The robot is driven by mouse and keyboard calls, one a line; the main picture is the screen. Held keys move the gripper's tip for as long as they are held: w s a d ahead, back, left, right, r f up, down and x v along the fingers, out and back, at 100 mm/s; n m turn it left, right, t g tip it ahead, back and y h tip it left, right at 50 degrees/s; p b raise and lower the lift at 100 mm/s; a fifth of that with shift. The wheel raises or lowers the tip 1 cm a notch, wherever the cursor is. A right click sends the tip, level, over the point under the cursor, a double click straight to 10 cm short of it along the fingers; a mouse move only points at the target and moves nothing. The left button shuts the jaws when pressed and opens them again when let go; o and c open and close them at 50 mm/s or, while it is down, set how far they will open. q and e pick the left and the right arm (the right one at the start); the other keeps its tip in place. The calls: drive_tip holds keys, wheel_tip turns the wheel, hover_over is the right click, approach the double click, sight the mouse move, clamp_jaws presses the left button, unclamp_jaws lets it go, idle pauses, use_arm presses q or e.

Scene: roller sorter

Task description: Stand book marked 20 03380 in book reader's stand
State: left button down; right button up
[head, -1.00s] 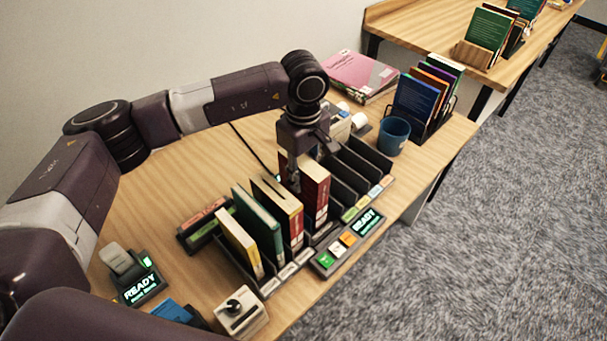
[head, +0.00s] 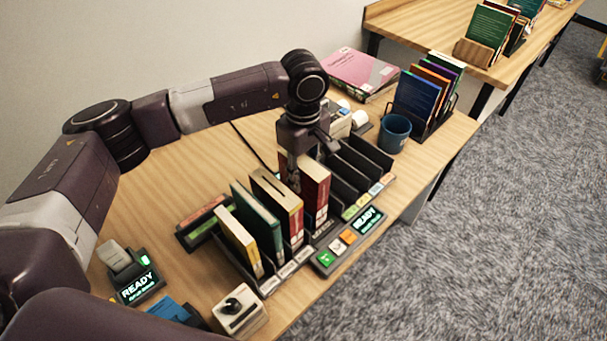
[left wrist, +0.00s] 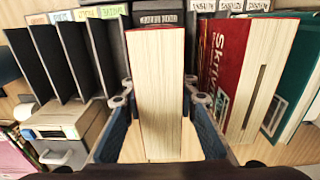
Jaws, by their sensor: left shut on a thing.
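My left gripper (head: 303,172) is shut on a thick red book (head: 316,188) with pale pages, held upright. In the left wrist view the fingers (left wrist: 158,100) press its two sides, and the book (left wrist: 158,90) stands page edges toward the camera. Its lower end is at a narrow black stand (left wrist: 158,18) with small lettering, between two racks; I cannot tell whether it rests fully there. The number on the book is too small to read. My right gripper is not in view.
Beside the held book, a rack holds a red-spined book (head: 279,203), a green book (head: 258,222) and a yellow-edged book (head: 238,240). Empty black slots (head: 362,160) lie on the other side. A lit button panel (head: 347,237) sits in front. A blue mug (head: 395,132) stands behind.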

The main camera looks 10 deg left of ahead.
use_arm(q)
drive_tip(key=c, duration=1.5)
unclamp_jaws()
drive_tip(key=shift+o, duration=0.2)
wheel_tip(320, 180, up, 12)
drive_tip(key=shift+r, duration=0.1)
